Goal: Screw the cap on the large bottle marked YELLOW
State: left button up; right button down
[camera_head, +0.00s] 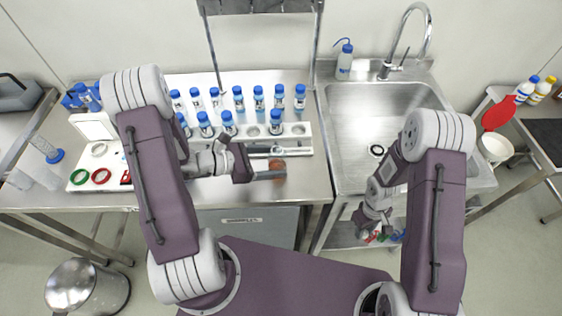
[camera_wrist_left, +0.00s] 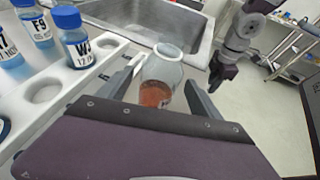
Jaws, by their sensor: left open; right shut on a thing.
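An uncapped clear bottle (camera_wrist_left: 160,80) with orange-red liquid stands at the bench's front edge, between the two fingers of my left gripper (camera_wrist_left: 163,88). The fingers are apart, one on each side of it. In the head view, the bottle (camera_head: 278,168) is partly hidden by the left gripper (camera_head: 281,162). No YELLOW marking is readable on it. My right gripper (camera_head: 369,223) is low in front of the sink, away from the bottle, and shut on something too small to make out. It also shows in the left wrist view (camera_wrist_left: 222,74).
A white rack (camera_head: 298,131) of blue-capped bottles stands just behind the left gripper. The sink (camera_head: 380,125) is to the right. Red and green rings (camera_head: 90,177) lie on a white tray at left. Colored items (camera_head: 385,236) sit below the sink.

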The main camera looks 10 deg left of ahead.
aim_at(286, 162)
pick_arm(q)
jog(key=x, duration=0.5)
jog(key=shift+f+p, duration=0.25)
jog(key=shift+p, duration=0.05)
pick_arm(e)
jog(key=shift+r, duration=0.35)
pick_arm(q)
jog(key=shift+a, duration=0.1)
jog(key=c, duration=1.5)
jog(key=shift+c, duration=0.2)
jog(key=shift+r, duration=0.2)
